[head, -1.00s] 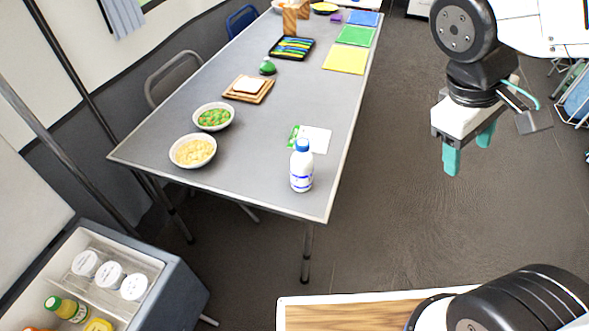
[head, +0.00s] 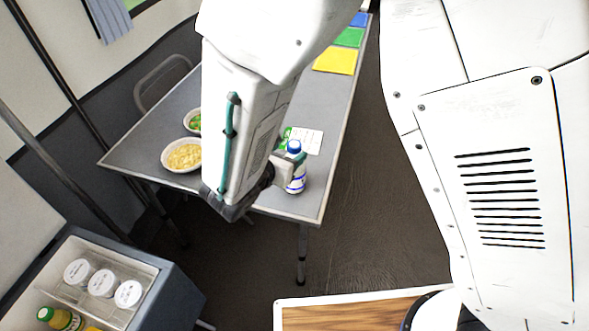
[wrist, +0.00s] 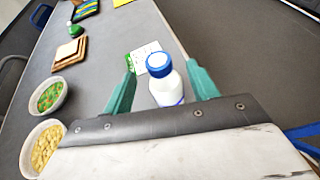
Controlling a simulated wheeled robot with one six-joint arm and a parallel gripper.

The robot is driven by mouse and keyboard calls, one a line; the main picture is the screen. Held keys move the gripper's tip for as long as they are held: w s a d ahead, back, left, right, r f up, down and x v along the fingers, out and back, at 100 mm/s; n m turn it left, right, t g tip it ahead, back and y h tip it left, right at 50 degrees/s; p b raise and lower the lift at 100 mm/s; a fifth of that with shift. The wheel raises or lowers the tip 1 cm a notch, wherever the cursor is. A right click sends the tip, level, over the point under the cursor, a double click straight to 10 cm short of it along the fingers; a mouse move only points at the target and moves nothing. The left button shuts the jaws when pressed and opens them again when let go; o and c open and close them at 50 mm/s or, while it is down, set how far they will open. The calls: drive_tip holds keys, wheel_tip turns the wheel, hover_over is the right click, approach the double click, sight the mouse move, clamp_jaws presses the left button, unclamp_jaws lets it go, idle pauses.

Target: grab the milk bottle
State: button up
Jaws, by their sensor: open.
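The milk bottle (head: 297,178) is white with a blue cap and blue label marks, and stands upright near the front right corner of the grey table. In the head view my arm hides its left side. In the wrist view the bottle (wrist: 167,85) shows between the two teal fingers of my gripper (wrist: 162,88), with its lower part hidden behind the gripper body. The fingers are spread wide, one on each side of the bottle, with a gap visible on both sides.
A bowl of yellow food (head: 182,155) and a bowl of green food (wrist: 49,97) stand left of the bottle. A white and green card (wrist: 149,58) lies just behind it. An open cooler (head: 130,262) with bottles and white-lidded tubs is at the lower left.

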sight(298, 144)
drive_tip(key=x, duration=0.7)
clamp_jaws()
